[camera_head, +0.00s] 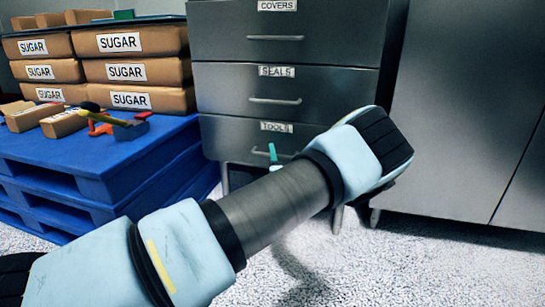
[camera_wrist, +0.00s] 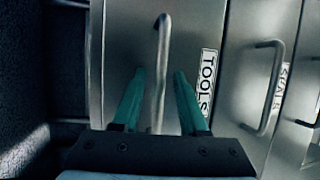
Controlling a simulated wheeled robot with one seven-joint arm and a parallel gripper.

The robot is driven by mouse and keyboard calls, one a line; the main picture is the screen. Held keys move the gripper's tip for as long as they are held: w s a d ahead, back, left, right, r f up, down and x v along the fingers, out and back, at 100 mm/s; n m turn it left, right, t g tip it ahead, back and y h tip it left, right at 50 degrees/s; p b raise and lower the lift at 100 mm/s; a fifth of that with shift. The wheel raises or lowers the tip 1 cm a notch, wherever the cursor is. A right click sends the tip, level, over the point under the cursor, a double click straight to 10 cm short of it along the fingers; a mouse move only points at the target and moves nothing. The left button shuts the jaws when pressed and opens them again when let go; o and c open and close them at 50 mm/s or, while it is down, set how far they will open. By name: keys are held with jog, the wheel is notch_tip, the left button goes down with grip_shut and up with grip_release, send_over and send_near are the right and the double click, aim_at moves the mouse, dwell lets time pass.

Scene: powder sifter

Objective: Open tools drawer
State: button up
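The grey tools drawer (camera_head: 228,136) is the lowest drawer of a metal cabinet, marked by a TOOLS label (camera_head: 276,127). It looks closed. In the wrist view the tools drawer front (camera_wrist: 124,40) lies straight ahead, with its bar handle (camera_wrist: 164,28) running between my two teal fingers. My gripper (camera_wrist: 159,75) is open, with a visible gap on each side of the handle. In the head view a teal finger of my gripper (camera_head: 273,155) shows at the drawer front. My forearm and wrist hide the drawer's lower right part and most of its handle there.
Above are the seals drawer (camera_head: 225,88) and covers drawer (camera_head: 220,35), both looking closed. A blue pallet (camera_head: 110,165) with sugar bags (camera_head: 135,72) and hand tools stands left of the cabinet. A grey metal unit (camera_head: 465,110) stands right. The speckled floor (camera_head: 420,275) in front is clear.

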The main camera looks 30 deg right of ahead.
grip_shut()
dwell(1.2)
